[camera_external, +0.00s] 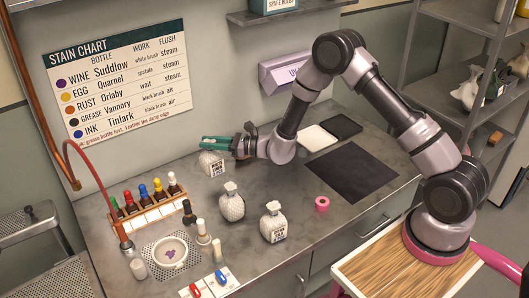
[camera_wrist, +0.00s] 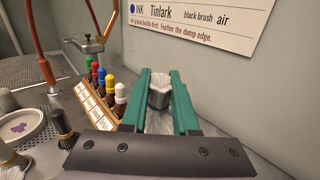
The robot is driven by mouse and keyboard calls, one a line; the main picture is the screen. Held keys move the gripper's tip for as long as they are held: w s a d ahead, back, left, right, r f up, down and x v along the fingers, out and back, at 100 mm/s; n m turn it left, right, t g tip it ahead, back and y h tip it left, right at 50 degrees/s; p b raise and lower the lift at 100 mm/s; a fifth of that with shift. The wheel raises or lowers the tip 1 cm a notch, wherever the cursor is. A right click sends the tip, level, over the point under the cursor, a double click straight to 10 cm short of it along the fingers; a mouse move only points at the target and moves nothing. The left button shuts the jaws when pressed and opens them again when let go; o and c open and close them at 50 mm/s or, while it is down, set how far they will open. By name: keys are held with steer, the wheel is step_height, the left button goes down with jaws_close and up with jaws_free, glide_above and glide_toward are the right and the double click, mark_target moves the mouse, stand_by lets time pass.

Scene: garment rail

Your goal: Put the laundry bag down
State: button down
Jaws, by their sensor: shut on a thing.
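A white laundry bag (camera_external: 211,164) with a dark-lettered label is at the back of the grey counter (camera_external: 335,228), near the wall. My gripper (camera_external: 210,143) has teal fingers and reaches in from the right, level, over the bag's top. In the wrist view the teal fingers (camera_wrist: 160,92) are closed around the bag's pale gathered neck (camera_wrist: 159,98). The bag hangs or stands upright below them; I cannot tell whether its bottom touches the counter. Most of its body is hidden in the wrist view.
Two similar white bags (camera_external: 231,203) (camera_external: 273,222) stand nearer the front. A rack of colour-capped bottles (camera_external: 148,214) is to the left, a white bowl (camera_external: 170,253) before it. A pink roll (camera_external: 322,204) and dark mat (camera_external: 352,174) lie right. The stain chart (camera_external: 115,78) hangs behind.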

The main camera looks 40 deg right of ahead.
mark_target(217, 154)
step_height(217, 154, up, 3)
steer(key=shift+s+d+f, duration=0.1)
steer(key=shift+d, duration=0.05)
steer(key=shift+s+d+r, duration=0.2)
steer(key=shift+s+d, duration=0.25)
steer(key=shift+d, duration=0.2)
steer(key=s+a+v, duration=0.2)
steer(key=v, duration=1.7)
step_height(217, 154, down, 9)
steer(key=shift+d+t, duration=0.2)
steer(key=shift+t, duration=0.1)
steer(key=shift+f, duration=0.15)
steer(key=shift+f, duration=0.15)
steer(key=c, duration=0.7)
jaws_free()
